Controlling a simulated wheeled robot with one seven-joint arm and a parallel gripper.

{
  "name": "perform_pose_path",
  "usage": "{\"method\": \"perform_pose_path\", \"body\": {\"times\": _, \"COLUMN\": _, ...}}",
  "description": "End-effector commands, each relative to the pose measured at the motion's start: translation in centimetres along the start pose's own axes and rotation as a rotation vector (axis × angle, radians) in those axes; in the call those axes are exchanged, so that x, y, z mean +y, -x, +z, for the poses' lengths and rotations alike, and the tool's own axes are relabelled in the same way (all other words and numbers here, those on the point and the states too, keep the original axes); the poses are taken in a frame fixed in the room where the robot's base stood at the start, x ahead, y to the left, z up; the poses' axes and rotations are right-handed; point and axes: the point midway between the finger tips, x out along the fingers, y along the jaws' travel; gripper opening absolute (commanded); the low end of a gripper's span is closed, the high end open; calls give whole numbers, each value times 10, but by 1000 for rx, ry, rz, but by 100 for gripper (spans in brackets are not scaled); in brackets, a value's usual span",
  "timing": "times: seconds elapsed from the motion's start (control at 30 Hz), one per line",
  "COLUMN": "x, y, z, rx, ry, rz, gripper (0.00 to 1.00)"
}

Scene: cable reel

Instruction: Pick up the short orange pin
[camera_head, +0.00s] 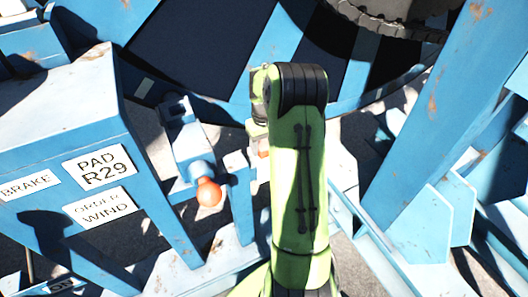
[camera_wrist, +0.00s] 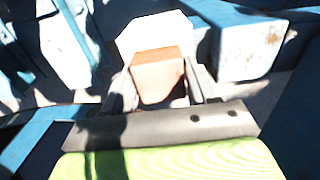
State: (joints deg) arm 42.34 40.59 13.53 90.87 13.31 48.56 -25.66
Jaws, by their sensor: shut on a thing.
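The short orange pin (camera_wrist: 158,72) sits between the two grey fingers of my gripper (camera_wrist: 161,84) in the wrist view. The fingers are shut on it, one on each side. A brightly lit pale block (camera_wrist: 150,33) shows right behind the pin; I cannot tell whether the pin touches it or is seated in it. In the head view my green arm hides most of the gripper. A small orange patch (camera_head: 263,153) shows at the arm's left edge, probably part of the pin.
An orange ball knob (camera_head: 208,191) on a blue fitting is left of my arm. Further left stands a blue cabinet (camera_head: 62,120) with labels "BRAKE", "PAD R29" and "ORDER WIND". A blue slanted beam (camera_head: 440,95) is at right. The large dark and blue reel (camera_head: 215,45) is behind.

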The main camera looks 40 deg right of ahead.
Motion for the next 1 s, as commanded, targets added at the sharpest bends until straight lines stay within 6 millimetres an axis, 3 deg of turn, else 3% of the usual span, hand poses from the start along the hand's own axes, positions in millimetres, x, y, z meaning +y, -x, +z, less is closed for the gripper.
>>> {"method": "perform_pose_path", "body": {"times": 0.3, "x": 0, "y": 6, "z": -1, "rx": 3, "ry": 0, "rz": 1, "gripper": 8}}
{"method": "perform_pose_path", "body": {"times": 0.7, "x": 0, "y": 92, "z": -1, "rx": 4, "ry": 0, "rz": 2, "gripper": 8}}
{"method": "perform_pose_path", "body": {"times": 1.0, "x": 0, "y": 101, "z": 0, "rx": 1, "ry": 0, "rz": 0, "gripper": 8}}
